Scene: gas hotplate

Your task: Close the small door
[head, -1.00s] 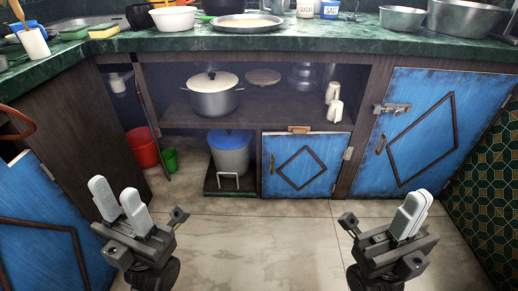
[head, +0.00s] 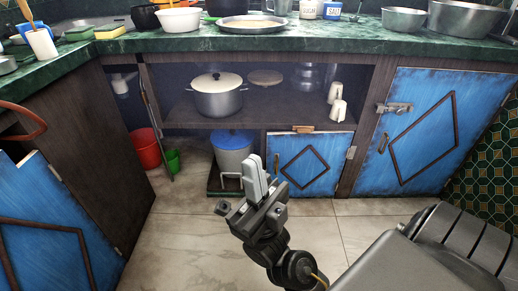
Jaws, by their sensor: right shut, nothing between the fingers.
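The small door (head: 322,160) is a blue panel with a dark diamond frame, low in the counter right of the gas cylinder (head: 232,150). Its dark handle (head: 276,164) is on the left and its hinges are on the right. It looks flush or nearly flush with its frame; I cannot tell whether a narrow gap is left. My right gripper (head: 256,180) is shut and empty, pointing up in front of the cabinet. In the picture it lies just left of the door's lower left corner, apparently nearer to me than the door. My left gripper is out of view.
A larger blue door (head: 425,125) with a latch stands to the right. The cylinder sits on a low platform (head: 214,185) in the open bay. A pot (head: 218,100) and white cups (head: 337,110) stand on the shelf above. The tiled floor (head: 175,230) is clear.

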